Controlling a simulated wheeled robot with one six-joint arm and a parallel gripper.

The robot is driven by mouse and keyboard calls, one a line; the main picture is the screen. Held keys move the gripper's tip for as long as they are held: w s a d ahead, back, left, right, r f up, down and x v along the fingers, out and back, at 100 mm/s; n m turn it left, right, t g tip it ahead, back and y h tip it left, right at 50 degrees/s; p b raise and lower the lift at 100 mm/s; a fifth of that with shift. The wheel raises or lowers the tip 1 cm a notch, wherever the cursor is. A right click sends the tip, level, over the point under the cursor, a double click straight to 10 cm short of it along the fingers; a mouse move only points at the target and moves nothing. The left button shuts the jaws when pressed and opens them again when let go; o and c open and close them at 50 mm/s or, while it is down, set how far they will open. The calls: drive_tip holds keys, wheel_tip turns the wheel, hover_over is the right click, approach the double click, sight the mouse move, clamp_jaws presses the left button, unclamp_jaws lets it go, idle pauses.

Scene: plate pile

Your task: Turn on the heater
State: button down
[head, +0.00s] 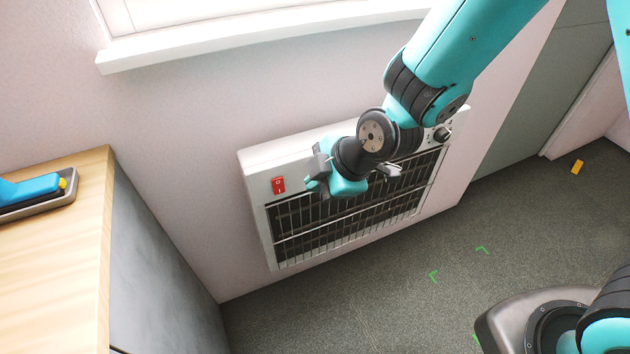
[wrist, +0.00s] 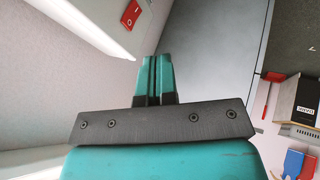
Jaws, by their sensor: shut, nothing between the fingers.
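The white heater (head: 256,166) is fixed to the wall below the window, with a dark grille of thin bars. A red rocker switch (head: 278,184) sits at the upper left of its front; it also shows in the wrist view (wrist: 132,14) at the top, on a white panel. A black dial (head: 441,134) is at the heater's upper right. My gripper (head: 312,184) is in front of the heater, just right of the red switch and apart from it in the picture. Its teal fingers (wrist: 157,72) are together and empty, pointing up in the wrist view. The switch's position cannot be told.
A wooden-topped counter (head: 85,220) with a tray (head: 55,200) holding blue items stands at the left. The windowsill (head: 250,38) juts out above the heater. The grey floor (head: 360,310) below is mostly clear, with a small yellow object (head: 577,167) at the right.

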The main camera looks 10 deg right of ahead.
drive_tip(key=s+d+r+m+g, duration=0.2)
drive_tip(key=s+d+r+m, duration=0.2)
drive_tip(key=s+r+m, duration=0.2)
drive_tip(key=s+d+r+m+g+h, duration=0.1)
drive_tip(key=s+d+r+m, duration=0.4)
drive_tip(key=s+r, duration=0.5)
drive_tip(key=shift+s+d+r+m+g+h, duration=0.25)
drive_tip(key=shift+r+m+g, duration=0.3)
drive_tip(key=shift+m, duration=0.55)
drive_tip(key=shift+a, duration=0.1)
